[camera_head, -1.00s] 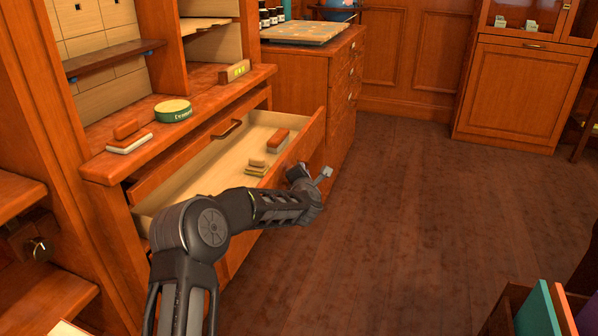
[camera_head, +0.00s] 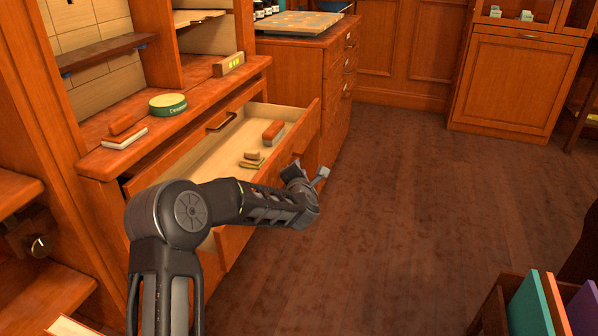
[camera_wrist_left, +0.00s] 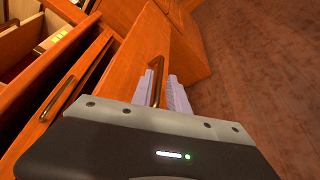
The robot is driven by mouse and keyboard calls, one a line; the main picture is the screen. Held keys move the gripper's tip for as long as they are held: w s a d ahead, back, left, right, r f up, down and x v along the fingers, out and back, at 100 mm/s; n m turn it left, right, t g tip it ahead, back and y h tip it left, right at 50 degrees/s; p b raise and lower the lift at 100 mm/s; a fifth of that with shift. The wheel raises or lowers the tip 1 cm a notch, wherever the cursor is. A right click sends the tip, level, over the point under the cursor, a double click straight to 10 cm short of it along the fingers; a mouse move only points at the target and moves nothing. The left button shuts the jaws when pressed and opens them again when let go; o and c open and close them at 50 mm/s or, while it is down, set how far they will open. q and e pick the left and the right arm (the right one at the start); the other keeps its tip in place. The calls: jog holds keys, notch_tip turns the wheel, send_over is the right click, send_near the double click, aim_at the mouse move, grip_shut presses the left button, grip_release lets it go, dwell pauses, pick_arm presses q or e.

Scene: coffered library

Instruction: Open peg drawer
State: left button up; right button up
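The wooden drawer (camera_head: 318,122) is pulled well out of the cabinet in the head view. Inside lie a reddish-brown block (camera_head: 273,132) and small yellowish pieces (camera_head: 251,160). My left gripper (camera_head: 300,182) is at the outside of its front panel. In the head view my arm hides the handle and the near part of the drawer. My right gripper is not in view.
On the ledge are a green tin (camera_head: 168,104), a brush-like block (camera_head: 124,133) and a level-like block (camera_head: 229,64). A crate with coloured panels (camera_head: 535,305) is at lower right. The wooden floor (camera_head: 420,200) between is clear.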

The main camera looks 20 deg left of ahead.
pick_arm(q)
jog(key=v, duration=0.2)
jog(key=shift+s+d, duration=0.2)
jog(key=shift+s, duration=0.15)
